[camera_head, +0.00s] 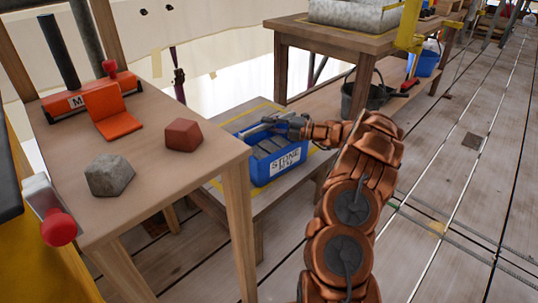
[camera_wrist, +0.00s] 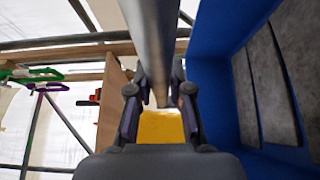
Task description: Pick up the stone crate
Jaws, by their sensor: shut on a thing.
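The stone crate (camera_head: 283,168) is a blue open box with a white label on its front, partly legible as "STONE". It sits on a low wooden platform and holds dark grey slabs. My gripper (camera_head: 284,124) is at the crate's top, reaching in from the right. In the wrist view my gripper (camera_wrist: 160,98) has its fingers on both sides of a grey metal bar, which looks like the crate's handle, and is shut on it. The crate's blue wall (camera_wrist: 212,85) and grey slabs show on the right there. The far side of the crate is partly hidden.
A wooden table (camera_head: 150,190) at left holds a grey stone (camera_head: 110,175), a reddish block (camera_head: 183,135) and an orange bracket (camera_head: 110,108). Another wooden table (camera_head: 350,38) stands behind the crate. A dark bucket (camera_head: 366,95) is beyond it. The plank floor at right is mostly clear.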

